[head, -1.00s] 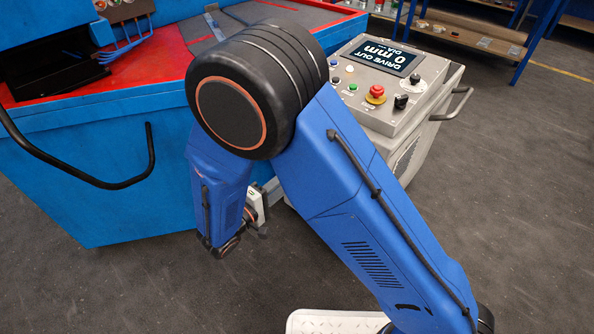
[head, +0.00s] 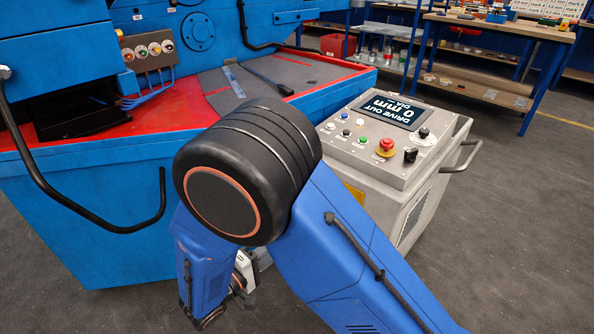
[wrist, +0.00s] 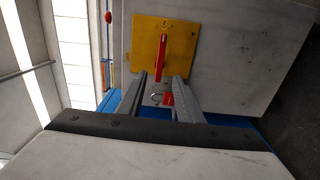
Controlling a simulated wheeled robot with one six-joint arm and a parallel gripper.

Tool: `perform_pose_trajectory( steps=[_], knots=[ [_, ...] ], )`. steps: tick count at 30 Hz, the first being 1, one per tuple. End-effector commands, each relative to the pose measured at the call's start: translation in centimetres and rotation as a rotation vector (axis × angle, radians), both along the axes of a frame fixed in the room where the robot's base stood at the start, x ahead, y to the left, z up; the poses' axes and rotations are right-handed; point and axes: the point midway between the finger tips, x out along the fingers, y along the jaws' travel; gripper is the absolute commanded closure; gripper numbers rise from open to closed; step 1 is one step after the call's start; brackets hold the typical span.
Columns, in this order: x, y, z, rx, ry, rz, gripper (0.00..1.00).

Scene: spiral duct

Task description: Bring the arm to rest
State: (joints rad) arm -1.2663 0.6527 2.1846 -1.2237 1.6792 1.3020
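My blue arm stands folded in the middle of the head view, its big black joint in front. My gripper (head: 246,272) hangs low behind the forearm there, mostly hidden. In the wrist view my gripper (wrist: 158,98) shows two grey fingers apart with nothing clasped between them. Beyond the fingertips is a yellow plate (wrist: 146,48) on a grey panel, with a red lever (wrist: 161,58) on it.
A blue machine (head: 90,240) with a red-edged top and black handle fills the left. Floor at right is clear.

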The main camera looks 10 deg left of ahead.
Motion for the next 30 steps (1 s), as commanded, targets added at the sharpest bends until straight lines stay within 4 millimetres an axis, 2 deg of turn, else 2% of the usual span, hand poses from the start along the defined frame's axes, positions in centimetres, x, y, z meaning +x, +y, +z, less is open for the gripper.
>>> perform_pose_trajectory(
  steps=[4, 8, 13, 18, 23, 30],
  knots=[
    [0.3, -0.7, 0.4, 0.007, 0.010, -0.020, 0.67],
    [1.3, -3.4, 1.8, 0.032, 0.055, -0.095, 0.67],
    [2.5, -9.2, 4.3, 0.092, 0.156, -0.241, 0.67],
    [2.7, -14.9, 6.5, 0.173, 0.262, -0.374, 0.67],
    [2.2, -19.7, 8.1, 0.267, 0.356, -0.479, 0.67],
    [0.2, -26.0, 10.1, 0.434, 0.481, -0.598, 0.67]
  ],
)
